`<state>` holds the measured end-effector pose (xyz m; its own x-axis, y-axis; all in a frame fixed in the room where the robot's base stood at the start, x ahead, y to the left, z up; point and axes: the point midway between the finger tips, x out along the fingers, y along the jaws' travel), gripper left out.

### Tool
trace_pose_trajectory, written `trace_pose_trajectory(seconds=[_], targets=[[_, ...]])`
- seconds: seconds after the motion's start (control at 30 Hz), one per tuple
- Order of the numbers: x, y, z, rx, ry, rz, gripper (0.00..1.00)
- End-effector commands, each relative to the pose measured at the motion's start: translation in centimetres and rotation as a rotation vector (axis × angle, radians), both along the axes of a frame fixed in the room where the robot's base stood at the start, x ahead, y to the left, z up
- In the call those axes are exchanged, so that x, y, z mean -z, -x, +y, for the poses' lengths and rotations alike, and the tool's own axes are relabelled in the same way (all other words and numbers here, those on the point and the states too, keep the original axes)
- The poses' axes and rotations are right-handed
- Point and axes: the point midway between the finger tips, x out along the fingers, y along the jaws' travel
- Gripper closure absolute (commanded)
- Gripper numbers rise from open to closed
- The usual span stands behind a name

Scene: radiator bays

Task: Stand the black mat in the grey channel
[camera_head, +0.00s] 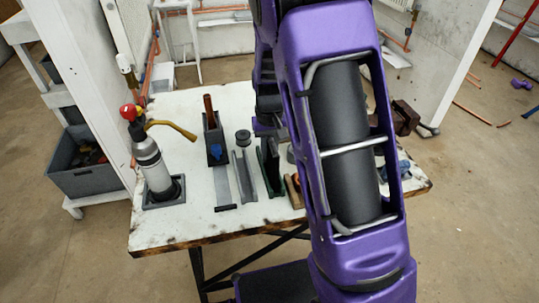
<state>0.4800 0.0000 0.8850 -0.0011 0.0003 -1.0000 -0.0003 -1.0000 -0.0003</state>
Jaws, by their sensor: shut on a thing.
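The grey channel (244,175) lies on the white table, open at the top, left of a dark green channel-like piece (270,168). My gripper is mostly hidden behind the big purple link of my arm; only part of the wrist (264,128) shows over the back of the table. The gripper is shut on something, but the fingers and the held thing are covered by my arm. I cannot make out the black mat with certainty. No mat shows in the visible part of the grey channel.
A bottle with a red knob and brass nozzle (152,160) stands at the table's left. Beside it are a dark holder (214,140), a grey strip (222,186) and a small black spool (243,137). A brown vise-like block (405,117) stands right. The front left tabletop is clear.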

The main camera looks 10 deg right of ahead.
Motion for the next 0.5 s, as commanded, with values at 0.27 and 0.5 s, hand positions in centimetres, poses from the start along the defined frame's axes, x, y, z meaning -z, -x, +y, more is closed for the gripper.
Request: trace_pose_trajectory(seconds=[0.27,0.5], targets=[[-5.4,-0.1,0.0,0.0,-0.001,-0.006,1.0],[-8.9,-0.1,0.8,-0.003,-0.001,-0.002,1.0]])
